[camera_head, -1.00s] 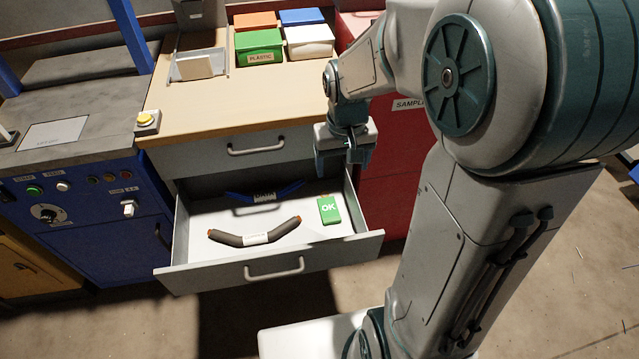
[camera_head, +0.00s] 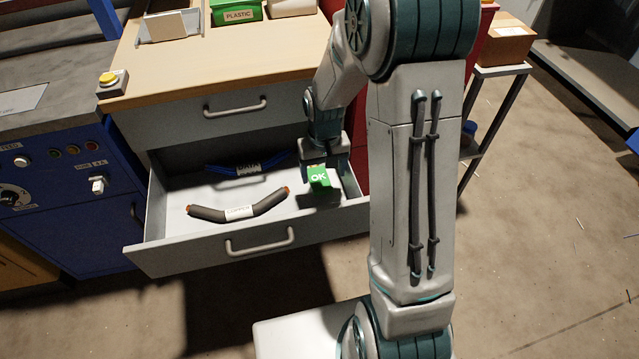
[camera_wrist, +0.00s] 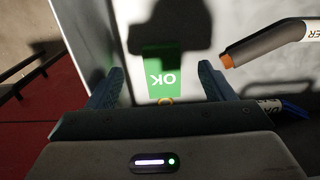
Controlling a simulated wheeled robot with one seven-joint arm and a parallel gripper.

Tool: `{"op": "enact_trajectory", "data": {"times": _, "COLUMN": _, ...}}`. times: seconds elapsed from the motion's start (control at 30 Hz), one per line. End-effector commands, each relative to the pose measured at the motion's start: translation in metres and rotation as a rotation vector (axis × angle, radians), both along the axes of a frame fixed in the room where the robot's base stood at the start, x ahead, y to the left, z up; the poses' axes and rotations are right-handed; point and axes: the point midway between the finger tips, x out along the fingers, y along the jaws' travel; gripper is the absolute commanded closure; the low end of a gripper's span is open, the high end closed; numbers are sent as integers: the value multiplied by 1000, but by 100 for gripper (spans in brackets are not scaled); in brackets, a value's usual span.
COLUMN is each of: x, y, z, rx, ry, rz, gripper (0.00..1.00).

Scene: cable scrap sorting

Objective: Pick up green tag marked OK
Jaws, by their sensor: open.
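The green tag marked OK (camera_head: 319,179) lies in the right part of the open drawer (camera_head: 205,252). In the wrist view the tag (camera_wrist: 161,70) lies flat on the light drawer floor, with its ring toward me. My gripper (camera_head: 323,168) is over the tag's far end and hides part of it in the head view. In the wrist view the jaws (camera_wrist: 161,88) are open, one finger on each side of the tag, with a gap to both. The tag is not held. My gripper's shadow falls on the drawer floor beyond the tag.
A grey cable with orange ends (camera_head: 238,212) lies left of the tag; its end (camera_wrist: 228,61) is near one finger in the wrist view. A blue cable (camera_head: 247,168) lies farther back. Drawer walls and the worktop (camera_head: 215,72) stand close around.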

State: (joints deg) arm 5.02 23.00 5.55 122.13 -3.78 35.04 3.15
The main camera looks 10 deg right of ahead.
Motion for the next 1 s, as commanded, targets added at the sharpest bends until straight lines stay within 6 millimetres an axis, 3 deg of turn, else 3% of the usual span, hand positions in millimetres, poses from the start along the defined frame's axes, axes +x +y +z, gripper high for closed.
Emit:
{"op": "enact_trajectory", "data": {"times": 0.17, "x": 1, "y": 0, "z": -11, "rx": 0, "ry": 1, "rz": 0, "gripper": 25}}
{"op": "enact_trajectory", "data": {"times": 0.47, "x": 3, "y": 2, "z": -53, "rx": 0, "ry": 2, "rz": 0, "gripper": 25}}
{"op": "enact_trajectory", "data": {"times": 0.7, "x": 4, "y": 2, "z": -54, "rx": 0, "ry": -1, "rz": 0, "gripper": 25}}
{"op": "enact_trajectory", "data": {"times": 0.73, "x": 4, "y": 2, "z": -54, "rx": 0, "ry": -1, "rz": 0, "gripper": 27}}
{"op": "enact_trajectory", "data": {"times": 0.9, "x": 4, "y": 2, "z": -54, "rx": 0, "ry": -1, "rz": -1, "gripper": 72}}
{"op": "enact_trajectory", "data": {"times": 1.0, "x": 4, "y": 2, "z": -54, "rx": 0, "ry": -1, "rz": -1, "gripper": 72}}
